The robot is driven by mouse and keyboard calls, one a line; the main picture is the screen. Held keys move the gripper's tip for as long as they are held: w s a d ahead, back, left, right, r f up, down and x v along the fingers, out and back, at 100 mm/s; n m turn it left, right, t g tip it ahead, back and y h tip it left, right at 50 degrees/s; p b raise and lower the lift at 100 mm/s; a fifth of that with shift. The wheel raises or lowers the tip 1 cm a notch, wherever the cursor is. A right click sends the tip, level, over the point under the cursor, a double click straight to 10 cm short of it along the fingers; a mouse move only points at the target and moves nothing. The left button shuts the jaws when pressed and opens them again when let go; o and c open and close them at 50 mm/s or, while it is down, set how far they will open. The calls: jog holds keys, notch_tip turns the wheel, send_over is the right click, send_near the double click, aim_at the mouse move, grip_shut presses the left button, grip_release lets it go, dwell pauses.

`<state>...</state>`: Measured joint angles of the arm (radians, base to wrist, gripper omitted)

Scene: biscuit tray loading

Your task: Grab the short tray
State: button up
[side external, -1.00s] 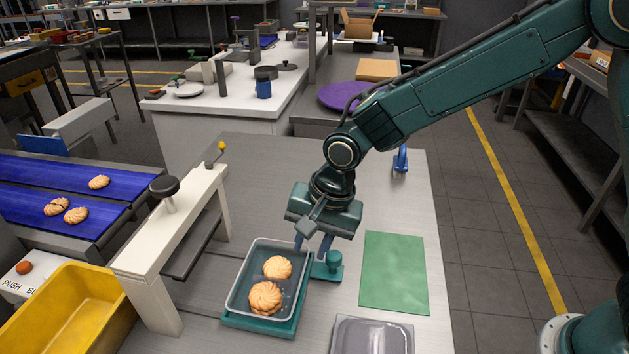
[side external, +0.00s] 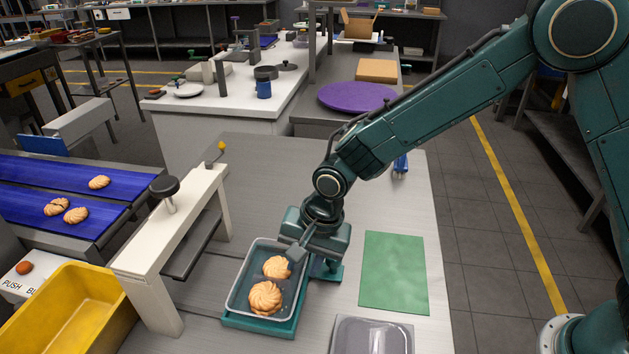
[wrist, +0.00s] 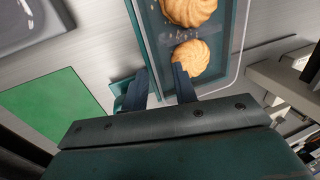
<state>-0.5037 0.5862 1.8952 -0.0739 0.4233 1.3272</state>
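The short tray (side external: 248,272) is a shallow, clear greyish tray holding two biscuits. It sits in a teal holder (side external: 262,325) on the metal table. My gripper (side external: 308,262) is low at the tray's right side in the side view, and its fingertips are hidden there. In the wrist view my gripper (wrist: 160,74) shows two dark fingers spread apart, one outside and one inside the near wall of the tray (wrist: 226,68). The gap between them is visible, and they do not look closed on the wall. The biscuits (wrist: 190,57) lie beyond the inner finger.
A green mat (side external: 394,272) lies right of the tray, and a grey lidded container (side external: 372,338) stands at the front. A white frame with a black knob (side external: 165,240) stands close on the left. A yellow bin (side external: 70,310) and blue conveyor belts (side external: 120,180) are farther left.

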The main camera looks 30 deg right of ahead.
jog(key=shift+f, duration=0.25)
dwell(0.8)
